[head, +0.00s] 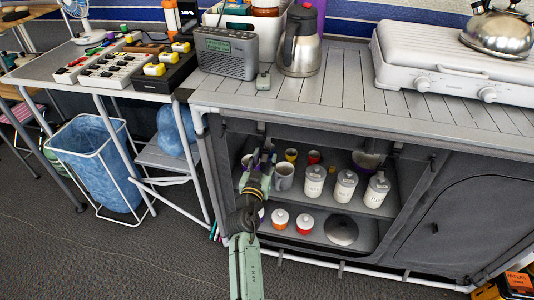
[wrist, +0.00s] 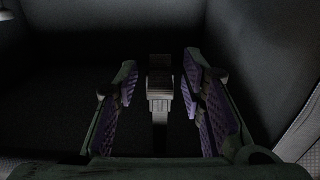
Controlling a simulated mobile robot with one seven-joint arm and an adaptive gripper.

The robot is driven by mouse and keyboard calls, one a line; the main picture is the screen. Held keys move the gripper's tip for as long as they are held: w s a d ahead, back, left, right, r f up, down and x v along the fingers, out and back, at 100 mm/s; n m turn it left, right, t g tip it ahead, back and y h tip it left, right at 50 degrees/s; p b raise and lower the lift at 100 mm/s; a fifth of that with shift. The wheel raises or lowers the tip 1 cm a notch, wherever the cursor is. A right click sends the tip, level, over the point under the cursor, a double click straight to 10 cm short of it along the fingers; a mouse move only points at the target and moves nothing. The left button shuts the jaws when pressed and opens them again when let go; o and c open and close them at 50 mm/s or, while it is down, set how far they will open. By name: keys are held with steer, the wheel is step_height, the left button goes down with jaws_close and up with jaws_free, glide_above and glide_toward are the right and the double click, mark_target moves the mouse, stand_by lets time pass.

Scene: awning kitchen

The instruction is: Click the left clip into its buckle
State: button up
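In the head view my gripper (head: 260,160) reaches up at the left front of the open cabinet, below the counter's front edge. A small grey fitting (head: 262,129) hangs just above its fingertips, under that edge; I take it for part of the left clip and buckle. In the wrist view my gripper (wrist: 160,76) is open. A pale grey clip-like piece (wrist: 159,82) shows between its purple-padded fingers, with a gap on both sides. A narrow strap (wrist: 160,134) runs from it towards the palm. I cannot tell whether the clip and buckle are joined.
Cups and white canisters (head: 346,187) fill the shelf right of my gripper. A grey fabric panel (head: 470,205) closes the right cabinet.

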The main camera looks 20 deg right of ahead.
steer(key=shift+w, duration=0.15)
steer(key=shift+c, duration=0.3)
jaws_close()
steer(key=shift+r, duration=0.1)
stand_by(0.5)
